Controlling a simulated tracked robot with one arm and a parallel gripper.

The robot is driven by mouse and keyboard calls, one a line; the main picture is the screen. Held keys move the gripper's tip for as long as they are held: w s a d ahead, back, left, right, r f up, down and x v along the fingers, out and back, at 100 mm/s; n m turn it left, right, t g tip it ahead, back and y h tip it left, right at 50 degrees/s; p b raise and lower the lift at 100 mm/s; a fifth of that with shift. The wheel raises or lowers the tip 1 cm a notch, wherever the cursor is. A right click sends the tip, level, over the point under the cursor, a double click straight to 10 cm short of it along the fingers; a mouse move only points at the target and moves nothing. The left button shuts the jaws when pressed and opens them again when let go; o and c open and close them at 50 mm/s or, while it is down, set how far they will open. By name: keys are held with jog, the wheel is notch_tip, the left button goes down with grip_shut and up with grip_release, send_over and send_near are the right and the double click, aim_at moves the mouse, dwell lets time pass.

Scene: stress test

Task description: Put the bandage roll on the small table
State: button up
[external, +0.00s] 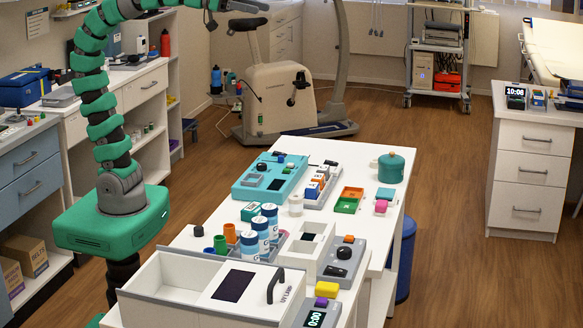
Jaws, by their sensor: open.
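A small white roll (296,205), which looks like the bandage roll, stands on the long white table (330,150), left of the green and orange trays. My gripper (238,8) is at the top edge, partly cut off, high above and far from the roll. It looks open, with nothing seen in it.
Blue-and-white cans (270,218) stand near the roll. A large white box (180,284) fills the front. An exercise bike (268,95) stands behind. Floor is free at right.

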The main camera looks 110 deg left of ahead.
jog(key=shift+o, duration=0.6)
jog(key=shift+s+a+y, duration=0.4)
jog(key=shift+s+a, duration=0.3)
jog(key=shift+s, duration=0.2)
jog(key=shift+f, duration=0.1)
jog(key=shift+w+g, duration=0.15)
jog(key=shift+g, duration=0.15)
